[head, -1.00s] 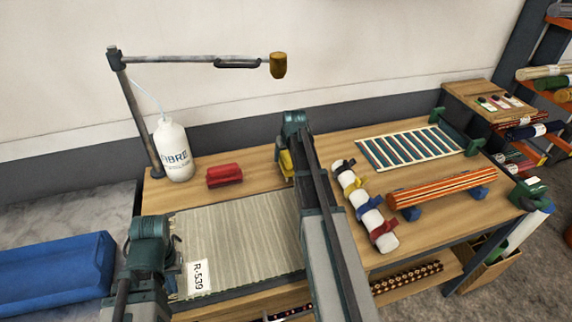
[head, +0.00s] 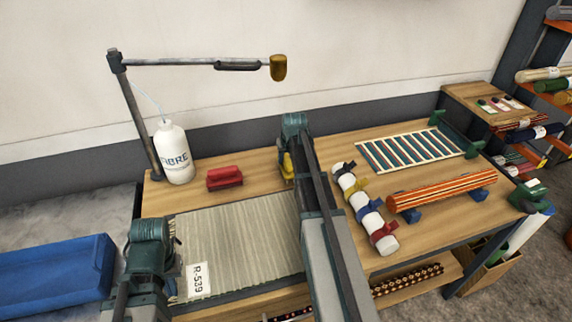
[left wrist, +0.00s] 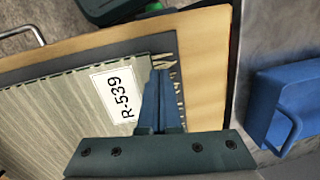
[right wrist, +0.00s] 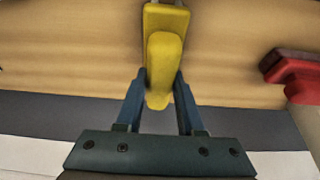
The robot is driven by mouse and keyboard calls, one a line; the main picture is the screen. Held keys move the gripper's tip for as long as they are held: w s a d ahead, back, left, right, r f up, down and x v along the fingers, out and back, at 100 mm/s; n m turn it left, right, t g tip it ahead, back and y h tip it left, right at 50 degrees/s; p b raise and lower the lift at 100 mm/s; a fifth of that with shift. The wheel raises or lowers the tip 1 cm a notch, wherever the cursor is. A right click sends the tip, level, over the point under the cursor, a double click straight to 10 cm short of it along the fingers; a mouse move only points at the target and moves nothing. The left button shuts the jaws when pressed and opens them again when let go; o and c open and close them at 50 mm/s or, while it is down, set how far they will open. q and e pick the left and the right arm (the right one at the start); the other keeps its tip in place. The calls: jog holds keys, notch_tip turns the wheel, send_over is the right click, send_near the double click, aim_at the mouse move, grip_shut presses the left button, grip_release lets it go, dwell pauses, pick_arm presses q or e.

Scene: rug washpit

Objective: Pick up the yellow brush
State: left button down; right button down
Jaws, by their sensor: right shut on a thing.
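The yellow brush (head: 287,166) is at the back of the bench, partly hidden by my right arm in the head view. In the right wrist view the yellow brush (right wrist: 163,55) has its handle between the two fingers. My right gripper (right wrist: 160,95) is shut on that handle. Whether the brush is off the bench top is hard to tell. My left gripper (left wrist: 161,85) is over the corner of the pale striped rug (head: 240,235), by its R-539 label (left wrist: 117,93). Its fingers are together with nothing visible between them.
A red brush (head: 224,177) and a white bottle (head: 174,155) stand left of the yellow brush. A lamp-like arm (head: 200,62) reaches above. A white roll with coloured straps (head: 367,212) and an orange striped roll (head: 440,191) lie to the right.

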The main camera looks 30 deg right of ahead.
pick_arm(q)
jog(key=shift+r, duration=0.15)
pick_arm(e)
jog(key=shift+r, duration=0.15)
